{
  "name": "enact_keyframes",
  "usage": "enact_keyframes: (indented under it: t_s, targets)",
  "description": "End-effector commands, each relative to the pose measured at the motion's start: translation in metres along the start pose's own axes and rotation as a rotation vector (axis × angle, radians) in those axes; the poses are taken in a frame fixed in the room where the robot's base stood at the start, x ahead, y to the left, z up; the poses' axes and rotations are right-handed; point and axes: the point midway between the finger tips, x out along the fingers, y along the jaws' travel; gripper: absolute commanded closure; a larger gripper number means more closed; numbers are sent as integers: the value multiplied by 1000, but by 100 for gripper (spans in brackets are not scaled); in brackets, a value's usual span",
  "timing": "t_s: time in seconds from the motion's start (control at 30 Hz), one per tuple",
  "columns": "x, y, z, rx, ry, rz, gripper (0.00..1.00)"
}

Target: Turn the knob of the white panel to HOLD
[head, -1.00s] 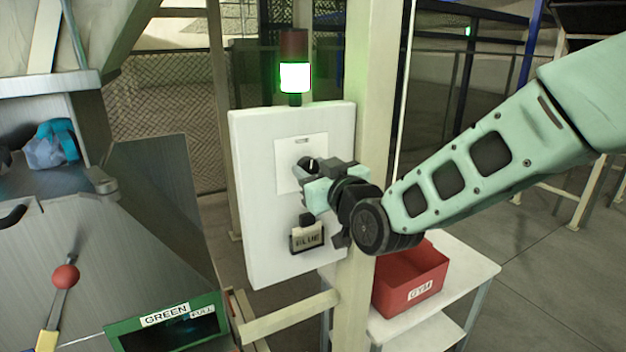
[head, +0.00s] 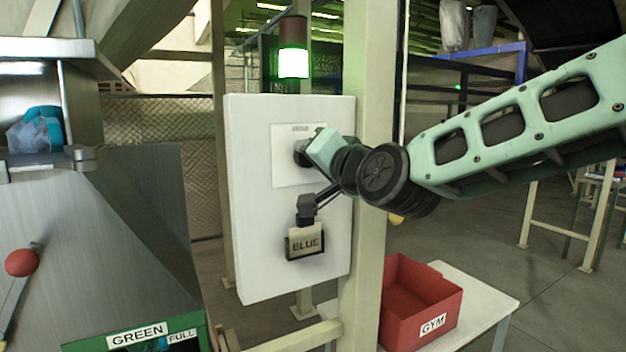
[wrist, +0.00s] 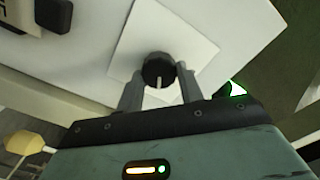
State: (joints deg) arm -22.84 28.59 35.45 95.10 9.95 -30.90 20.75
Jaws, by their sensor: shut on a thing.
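The white panel (head: 255,200) hangs on a post in the head view, with a lighter square plate (head: 285,172) on its face. The black knob (head: 299,154) sits on that plate and is partly hidden by my gripper (head: 308,152). In the wrist view the knob (wrist: 158,70) is between the two fingers of my gripper (wrist: 159,84), which is shut on it. A white mark on the knob points down toward the gripper body in that view. The small lettering on the plate is too small to read.
Below the knob a dark switch with a BLUE tag (head: 306,243) sticks out of the panel. A lamp (head: 293,62) glows green above. A red GYM bin (head: 415,302) stands on a table at right. A metal chute with a red-ball lever (head: 22,262) is at left.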

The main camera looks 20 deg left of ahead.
Motion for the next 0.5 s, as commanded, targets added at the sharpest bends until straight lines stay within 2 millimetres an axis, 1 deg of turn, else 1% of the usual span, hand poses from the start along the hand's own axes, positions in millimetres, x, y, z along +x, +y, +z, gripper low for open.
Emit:
enact_keyframes:
  t_s: [0.03,0.3,0.5]
  targets:
    - [0,5,4,43,2,-1,86]
    - [0,5,3,276,2,-1,86]
    - [0,4,2,406,1,0,86]
